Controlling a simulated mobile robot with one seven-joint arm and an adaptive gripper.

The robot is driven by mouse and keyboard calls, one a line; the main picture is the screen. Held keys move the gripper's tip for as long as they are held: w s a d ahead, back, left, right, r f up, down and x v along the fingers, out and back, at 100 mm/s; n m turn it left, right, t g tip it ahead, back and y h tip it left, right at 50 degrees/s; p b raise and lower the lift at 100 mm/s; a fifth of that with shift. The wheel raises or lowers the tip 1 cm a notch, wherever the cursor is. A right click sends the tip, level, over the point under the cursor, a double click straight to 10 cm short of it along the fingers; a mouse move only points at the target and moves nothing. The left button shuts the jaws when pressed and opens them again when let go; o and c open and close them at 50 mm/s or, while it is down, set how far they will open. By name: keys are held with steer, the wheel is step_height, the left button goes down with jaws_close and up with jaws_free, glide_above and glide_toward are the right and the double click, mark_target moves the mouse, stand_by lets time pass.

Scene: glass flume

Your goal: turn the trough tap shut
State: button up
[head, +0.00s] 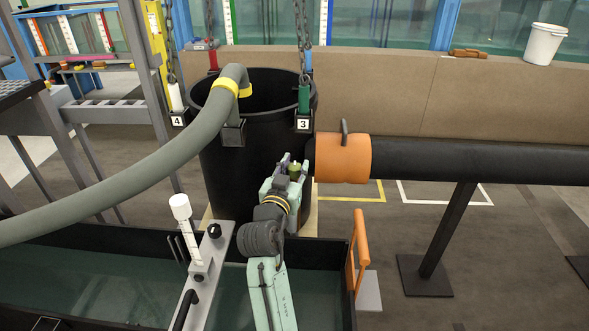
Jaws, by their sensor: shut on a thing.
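My gripper (293,168) is in front of the large black barrel, left of the orange collar. Its jaws are shut on a small olive-green thing (295,173), mostly hidden between the fingers. I cannot tell whether this is the tap or a loose piece. The black trough (120,317) holds greenish water at the lower left, under my arm. An orange handle (361,240) stands upright at its right end. A grey bar (203,267) across the trough carries a black knob (215,231) and a white-topped post (181,208). No part is clearly recognisable as the trough tap.
The black barrel (235,175) has a grey hose (130,192) over its rim. Chains hang above it with a white (175,97) and a green weight (304,98). The orange collar (342,160) and black pipe (470,162) bound the right side. Floor at lower right is mostly clear.

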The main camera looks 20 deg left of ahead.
steer(key=o, duration=1.1)
steer(key=shift+o, duration=0.2)
steer(key=s, duration=1.2)
steer(key=shift+d, duration=0.4)
